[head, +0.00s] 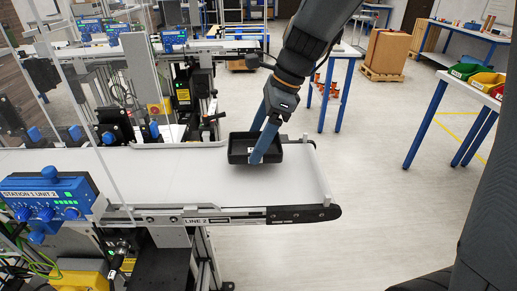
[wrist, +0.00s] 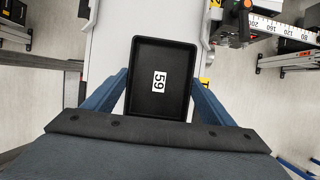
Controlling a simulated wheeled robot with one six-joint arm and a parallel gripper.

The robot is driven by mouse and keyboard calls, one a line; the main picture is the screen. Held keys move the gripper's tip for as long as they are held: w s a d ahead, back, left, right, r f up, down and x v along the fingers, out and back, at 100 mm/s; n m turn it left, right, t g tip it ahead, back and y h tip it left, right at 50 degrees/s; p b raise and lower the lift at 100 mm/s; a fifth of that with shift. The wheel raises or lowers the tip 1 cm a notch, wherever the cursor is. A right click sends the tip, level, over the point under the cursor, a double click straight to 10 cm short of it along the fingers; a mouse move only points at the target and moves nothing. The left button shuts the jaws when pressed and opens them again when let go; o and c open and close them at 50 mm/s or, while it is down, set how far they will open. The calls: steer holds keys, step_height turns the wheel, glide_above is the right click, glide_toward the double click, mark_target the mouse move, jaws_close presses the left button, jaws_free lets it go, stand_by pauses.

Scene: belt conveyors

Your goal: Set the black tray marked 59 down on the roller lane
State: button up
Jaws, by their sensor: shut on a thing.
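The black tray marked 59 (head: 237,153) is at the right end of a white belt, level and upright. In the wrist view the tray (wrist: 160,52) shows its white 59 label facing up and looks empty. My gripper (head: 256,148) comes down from above with its two blue fingers on opposite sides of the tray, shut on it. I cannot tell whether the tray's bottom touches the belt or is a little above it. I cannot pick out a roller lane in either view.
The white belt (head: 170,175), labelled LINE 2, is clear left of the tray. A blue Station 3 Unit 2 control box (head: 45,198) stands front left. Blue-legged tables with colored bins (head: 485,82) stand right, across open floor.

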mark_target(269, 151)
steer(key=shift+f, duration=1.75)
steer(key=o, duration=1.1)
steer(key=shift+f, duration=0.15)
steer(key=shift+c, duration=0.2)
steer(key=v, duration=1.1)
steer(key=shift+r+b, duration=0.35)
steer(key=shift+b, duration=0.1)
steer(key=shift+o, duration=0.5)
steer(key=x, duration=0.1)
steer(key=b+x, duration=0.1)
steer(key=x, duration=0.2)
steer(key=shift+s+f, duration=0.15)
steer(key=shift+s, duration=0.2)
steer(key=shift+w+p+x, duration=0.1)
steer(key=shift+p+x, duration=0.3)
steer(key=shift+x, duration=1.45)
steer(key=shift+w+p+x, duration=0.15)
steer(key=shift+p+x, duration=0.25)
steer(key=shift+x, duration=1.45)
